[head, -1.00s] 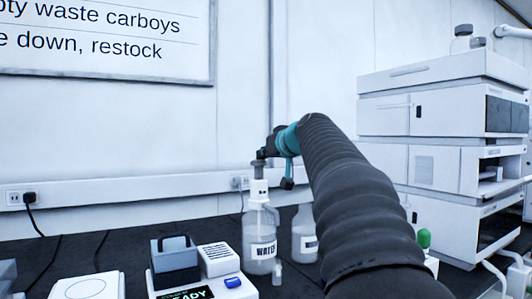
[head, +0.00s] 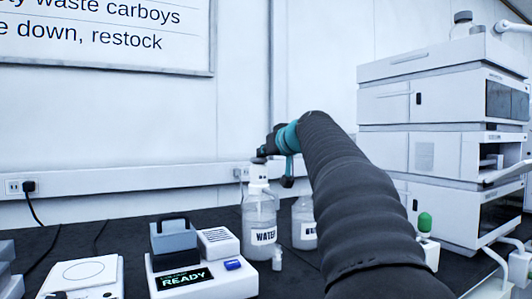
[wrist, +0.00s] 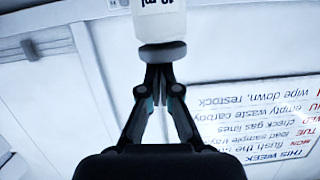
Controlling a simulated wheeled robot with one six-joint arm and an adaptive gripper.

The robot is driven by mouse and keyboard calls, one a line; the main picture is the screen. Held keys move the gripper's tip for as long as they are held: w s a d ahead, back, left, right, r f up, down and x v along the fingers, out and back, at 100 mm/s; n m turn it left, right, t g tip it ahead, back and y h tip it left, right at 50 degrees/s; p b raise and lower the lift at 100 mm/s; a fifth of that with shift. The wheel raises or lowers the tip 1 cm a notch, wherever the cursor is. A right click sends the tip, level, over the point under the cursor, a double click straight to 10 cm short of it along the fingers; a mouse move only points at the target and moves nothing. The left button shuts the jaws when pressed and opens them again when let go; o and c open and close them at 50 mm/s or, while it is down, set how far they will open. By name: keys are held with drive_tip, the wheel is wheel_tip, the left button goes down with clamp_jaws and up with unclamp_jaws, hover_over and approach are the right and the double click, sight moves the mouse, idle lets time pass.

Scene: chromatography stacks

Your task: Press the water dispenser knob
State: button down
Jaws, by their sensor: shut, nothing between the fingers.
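The water dispenser is a clear bottle (head: 260,222) labelled WATER with a white pump head (head: 259,175) on top, upright on the dark bench. Its dark grey round knob (head: 258,160) sits right down against the pump head, with no stem showing. My gripper (head: 261,153) is shut and empty above the knob, fingertips pointing down at it. In the wrist view, which is upside down, my closed fingertips (wrist: 158,68) meet the grey knob (wrist: 162,53), and the white pump head with its "10 ml" marking lies beyond it.
A second labelled bottle (head: 304,222) stands just right, partly behind my arm. A small vial (head: 277,259) stands in front. A device reading READY (head: 190,280) is at the front left. Stacked white instruments (head: 440,130) rise at the right. The wall is close behind.

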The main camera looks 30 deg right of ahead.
sight(265, 159)
wheel_tip(265, 159, up, 4)
drive_tip(key=p, duration=0.4)
drive_tip(key=shift+d+r, duration=0.1)
drive_tip(key=shift+r, duration=0.15)
drive_tip(key=b+v, duration=0.2)
drive_tip(key=v, duration=0.7)
drive_tip(key=shift+s, duration=0.45)
drive_tip(key=shift+f, duration=0.1)
